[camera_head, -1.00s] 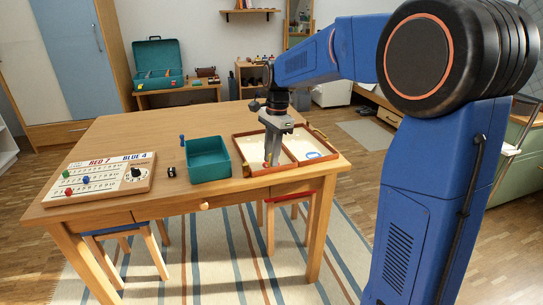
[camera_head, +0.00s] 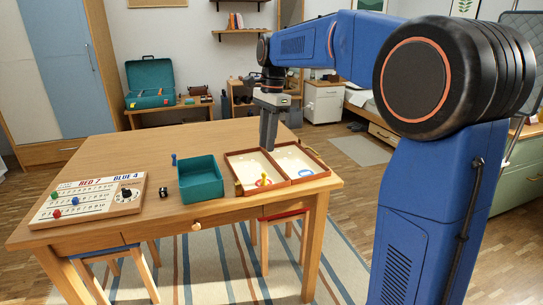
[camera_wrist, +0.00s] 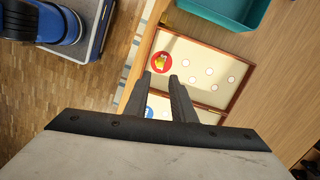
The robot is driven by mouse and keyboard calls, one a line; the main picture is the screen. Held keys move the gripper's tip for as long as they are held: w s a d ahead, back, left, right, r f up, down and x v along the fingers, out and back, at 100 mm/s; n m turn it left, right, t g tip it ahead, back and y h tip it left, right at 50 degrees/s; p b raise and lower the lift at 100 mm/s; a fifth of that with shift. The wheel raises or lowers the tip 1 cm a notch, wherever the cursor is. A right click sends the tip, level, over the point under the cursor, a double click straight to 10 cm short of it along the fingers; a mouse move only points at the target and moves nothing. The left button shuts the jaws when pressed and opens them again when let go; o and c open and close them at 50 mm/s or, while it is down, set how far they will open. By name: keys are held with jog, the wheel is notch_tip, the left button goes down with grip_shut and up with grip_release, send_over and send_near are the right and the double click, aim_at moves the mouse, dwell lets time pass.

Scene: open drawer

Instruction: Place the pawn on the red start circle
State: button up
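A small yellow pawn (camera_head: 263,178) stands on the red start circle (camera_head: 263,184) in the left half of the open game box (camera_head: 241,165). In the wrist view the yellow pawn (camera_wrist: 162,57) is seen from above, inside the edge of the red circle (camera_wrist: 153,63). My gripper (camera_head: 268,150) is above the box, apart from the pawn. In the wrist view its two fingers (camera_wrist: 161,78) are spread with nothing between them. The pawn's base is too small to make out.
A teal open bin (camera_head: 201,180) stands left of the box, with a blue pawn (camera_head: 174,160) beside it. The table's back left is clear.

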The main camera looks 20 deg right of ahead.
jog(key=s+d+f+n+t, duration=0.15)
jog(key=s+n, duration=0.25)
jog(key=s, duration=0.5)
jog(key=s+d+f+n+t, duration=0.1)
jog(key=s+d+n, duration=0.15)
jog(key=s, duration=0.65)
jog(key=s+d+f+n+t, duration=0.1)
jog(key=s+f+n, duration=0.3)
jog(key=s+f, duration=0.2)
jog(key=s+f+n+t+h, duration=0.1)
jog(key=s+f+n, duration=0.3)
jog(key=s, duration=0.6)
jog(key=shift+d+f+t, duration=0.35)
jog(key=shift+f+t, duration=0.1)
jog(key=shift+f, duration=0.45)
